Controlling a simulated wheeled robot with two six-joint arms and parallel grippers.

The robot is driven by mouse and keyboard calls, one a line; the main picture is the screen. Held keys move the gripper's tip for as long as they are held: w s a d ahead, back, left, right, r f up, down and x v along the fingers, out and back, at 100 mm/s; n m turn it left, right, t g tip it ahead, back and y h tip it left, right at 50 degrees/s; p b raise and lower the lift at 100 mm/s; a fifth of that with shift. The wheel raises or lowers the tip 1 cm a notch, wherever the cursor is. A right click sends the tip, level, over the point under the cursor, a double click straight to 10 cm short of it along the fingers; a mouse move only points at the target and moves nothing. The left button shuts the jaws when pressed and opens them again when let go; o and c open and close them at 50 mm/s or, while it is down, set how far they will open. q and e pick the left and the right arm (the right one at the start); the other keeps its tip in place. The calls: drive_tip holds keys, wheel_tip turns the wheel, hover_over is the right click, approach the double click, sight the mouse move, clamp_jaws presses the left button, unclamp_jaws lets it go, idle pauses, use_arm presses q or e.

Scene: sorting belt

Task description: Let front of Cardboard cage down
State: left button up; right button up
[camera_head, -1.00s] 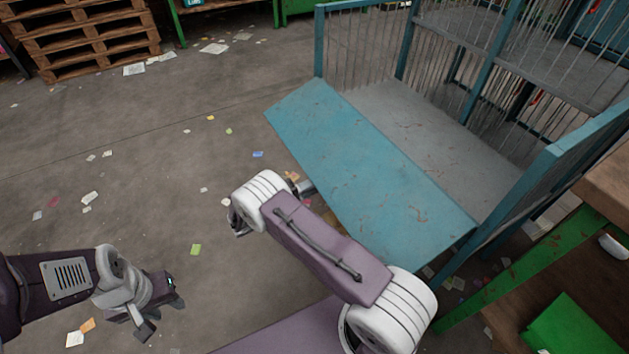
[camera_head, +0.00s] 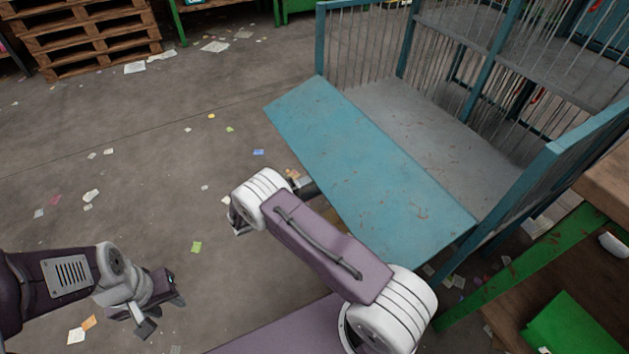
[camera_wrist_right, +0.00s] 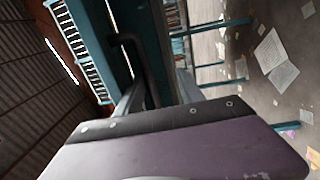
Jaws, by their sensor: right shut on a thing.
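The Cardboard cage (camera_head: 437,115) has teal posts and wire mesh sides. Its teal front panel (camera_head: 365,160) is folded outward from the edge of the grey cage floor and lies over at a low angle. My right gripper is mostly hidden at the panel's outer edge in the head view. In the right wrist view my right gripper (camera_wrist_right: 155,88) is shut on a dark bent handle (camera_wrist_right: 131,48) beside a teal part of the panel. My left gripper (camera_head: 163,314) is open and empty above the floor at the lower left, well apart from the cage.
A green-framed table (camera_head: 520,270) with a green item stands close at the lower right. Stacked wooden pallets (camera_head: 80,35) stand at the back left. The grey floor (camera_head: 140,180) left of the cage is open, with scattered paper scraps.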

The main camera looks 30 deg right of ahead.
drive_tip(key=shift+w+d+f+y, duration=0.2)
drive_tip(key=shift+d+f+y, duration=0.15)
drive_tip(key=shift+f, duration=0.3)
drive_tip(key=shift+w+d+f+y, duration=0.15)
drive_tip(key=shift+d+f+y, duration=0.15)
drive_tip(key=shift+f, duration=0.3)
drive_tip(key=shift+s+a+r+h, duration=0.15)
drive_tip(key=shift+a+r+h, duration=0.15)
drive_tip(key=shift+r, duration=0.2)
drive_tip(key=shift+s+a+r+h, duration=0.15)
drive_tip(key=shift+a+r+h, duration=0.1)
drive_tip(key=shift+r, duration=0.25)
drive_tip(key=shift+o, duration=0.3)
drive_tip(key=shift+s+a+f+b, duration=0.15)
drive_tip(key=shift+a+f+b, duration=0.3)
drive_tip(key=shift+f+b, duration=0.45)
drive_tip(key=a+b, duration=0.1)
drive_tip(key=a+f+b, duration=0.1)
drive_tip(key=a, duration=0.1)
drive_tip(key=shift+a+f, duration=0.1)
drive_tip(key=shift+f, duration=0.05)
drive_tip(key=shift+c, duration=0.3)
drive_tip(key=a+b, duration=0.1)
drive_tip(key=a+f+b, duration=0.1)
drive_tip(key=a+b, duration=0.1)
drive_tip(key=a+f+b, duration=0.1)
drive_tip(key=shift+s+a+b, duration=0.1)
drive_tip(key=shift+a+b, duration=0.2)
drive_tip(key=shift+b, duration=0.05)
